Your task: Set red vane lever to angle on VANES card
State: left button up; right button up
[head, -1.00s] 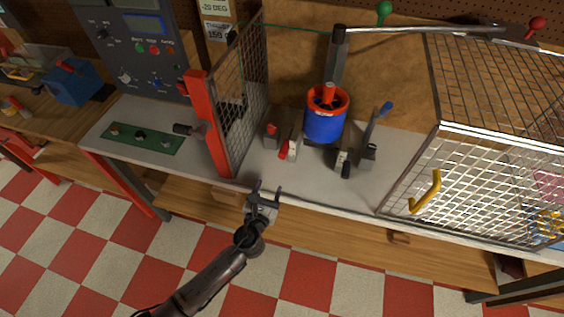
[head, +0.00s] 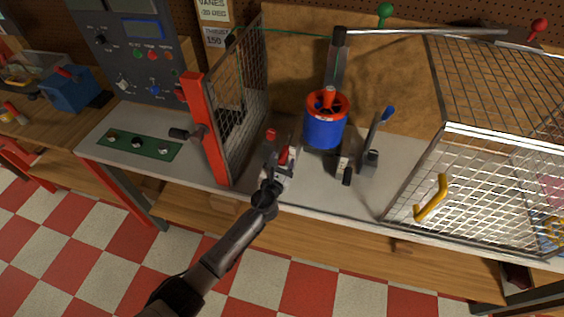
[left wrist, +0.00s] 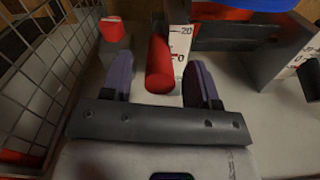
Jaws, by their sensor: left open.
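The red vane lever (head: 283,155) stands at the front left of the blue rotor duct (head: 323,132). In the left wrist view the red lever (left wrist: 160,64) lies between the two fingers, beside a white scale (left wrist: 180,42) marked 20 and 0. My left gripper (head: 278,166) is open, one finger on each side of the lever, with gaps showing. The VANES card (head: 213,10) on the back board reads -20 DEG. My right gripper is not in view.
A red-topped block (head: 271,134) stands left of the lever. A red-posted mesh guard (head: 205,130) rises further left. A blue-handled lever (head: 376,138) stands right of the duct. A wire cage with a yellow handle (head: 432,198) fills the right side.

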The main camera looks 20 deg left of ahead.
pick_arm(q)
jog(key=shift+w, duration=0.25)
grip_shut()
dwell(0.5)
